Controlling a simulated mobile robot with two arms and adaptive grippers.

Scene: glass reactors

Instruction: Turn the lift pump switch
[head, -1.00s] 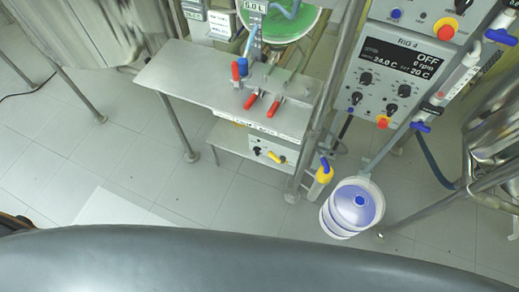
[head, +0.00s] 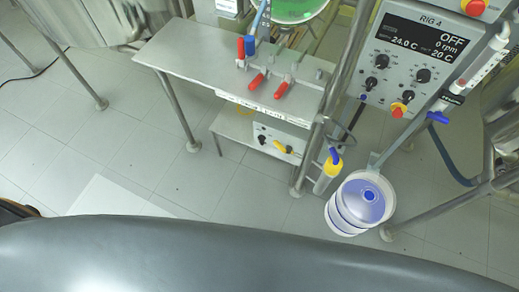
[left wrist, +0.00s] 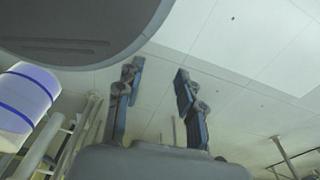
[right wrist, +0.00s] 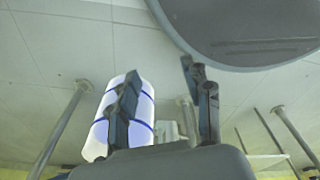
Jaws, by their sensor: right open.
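A small white control box (head: 278,141) sits on the low shelf under the steel table in the head view. It has a black knob (head: 262,139) and a yellow switch handle (head: 282,146) on its front; its labels are too small to read, so I cannot tell which is the lift pump switch. Neither gripper shows in the head view. My left gripper (left wrist: 158,72) is open and empty over the floor in the left wrist view. My right gripper (right wrist: 160,72) is open and empty in the right wrist view, with a white and blue drum (right wrist: 100,125) beyond one finger.
The steel table (head: 190,55) carries red-handled valves (head: 268,84). The rig 4 panel (head: 415,65) reads OFF. The drum (head: 362,203) and a yellow bottle (head: 328,172) stand right of the low shelf (head: 228,122).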

